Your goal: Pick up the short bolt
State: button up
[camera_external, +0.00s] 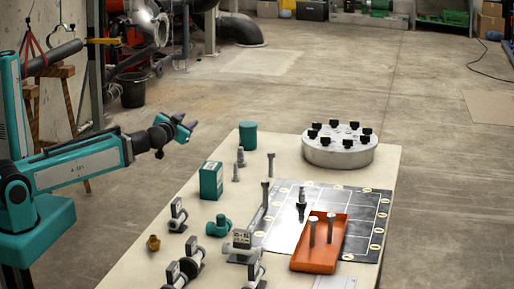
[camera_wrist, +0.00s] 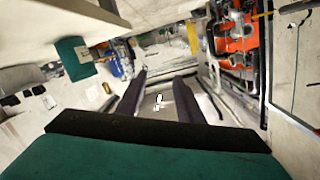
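Several grey bolts stand upright on the table (camera_external: 138,264). Two small ones, a bolt (camera_external: 240,157) and another (camera_external: 236,173), stand behind the green box. A taller bolt (camera_external: 271,165) stands to their right, and a dark-based one (camera_external: 301,200) is on the black mat. Two more bolts, one (camera_external: 313,232) and one (camera_external: 331,228), stand in the orange tray (camera_external: 308,266). I cannot tell for sure which is the short bolt. My gripper (camera_external: 190,125) is off the table's left side, raised and away from every bolt. In the wrist view its fingers (camera_wrist: 159,82) are apart and empty.
The green box (camera_external: 211,180), green cylinder (camera_external: 248,135), green fitting (camera_external: 219,227), brass piece (camera_external: 153,243) and several gauge-like fittings (camera_external: 178,213) crowd the left side. A round flange (camera_external: 340,147) with black knobs stands at the back. Open floor lies right of the table.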

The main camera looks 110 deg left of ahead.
aim_at(264, 181)
jog(key=w+d+r+m+t+p, duration=0.2)
jog(key=w+d+r+p, duration=0.15)
jog(key=w, duration=0.35)
jog(key=w+d+r+m+t+p, duration=0.2)
jog(key=w+d+r+p, duration=0.15)
jog(key=w, duration=0.35)
jog(key=w+d+f+t+h+p, duration=0.2)
jog(key=w+d+p, duration=0.1)
jog(key=w+d, duration=0.4)
jog(key=w+d+f+m+t+h+p, duration=0.1)
jog(key=w+d+f+t+h+p, duration=0.1)
jog(key=w+d, duration=0.4)
jog(key=w+d+f+m+t+h+p, duration=0.1)
jog(key=w+d, duration=0.6)
jog(key=d, duration=0.7)
jog(key=f+t+h+p, duration=0.1)
jog(key=t+h+p, duration=0.1)
jog(key=h+p, duration=0.1)
jog(key=shift+w+d+t+p, duration=0.15)
jog(key=shift+w+t+p, duration=0.15)
jog(key=shift+p, duration=0.25)
jog(key=shift+f, duration=0.15)
jog(key=shift+f+b, duration=1.6)
jog(key=shift+b, duration=0.15)
